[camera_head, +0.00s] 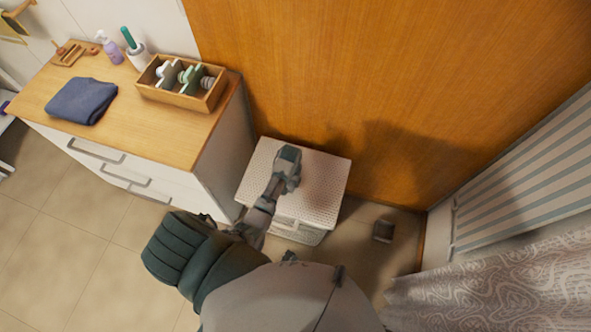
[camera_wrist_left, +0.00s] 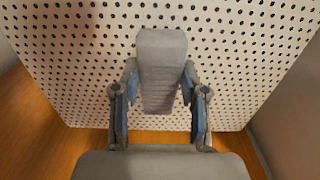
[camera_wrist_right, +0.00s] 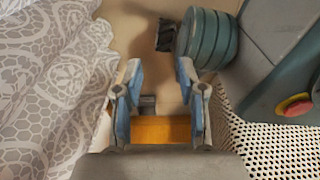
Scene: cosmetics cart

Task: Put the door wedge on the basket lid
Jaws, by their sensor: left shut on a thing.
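The grey door wedge (camera_wrist_left: 161,75) is between the two fingers of my left gripper (camera_wrist_left: 160,95), which is shut on it. In the left wrist view the white perforated basket lid (camera_wrist_left: 70,60) fills the background behind the wedge. In the head view my left gripper (camera_head: 287,166) is over the basket lid (camera_head: 322,185), and the wedge is hard to tell from the gripper there. Whether the wedge touches the lid cannot be told. My right gripper (camera_wrist_right: 160,95) is open and empty, with its fingers apart; it is not visible in the head view.
A wooden-topped cabinet (camera_head: 190,130) stands left of the basket, with a folded blue towel (camera_head: 81,101) and a wooden box (camera_head: 183,97) on it. The wooden door (camera_head: 390,80) is behind the basket.

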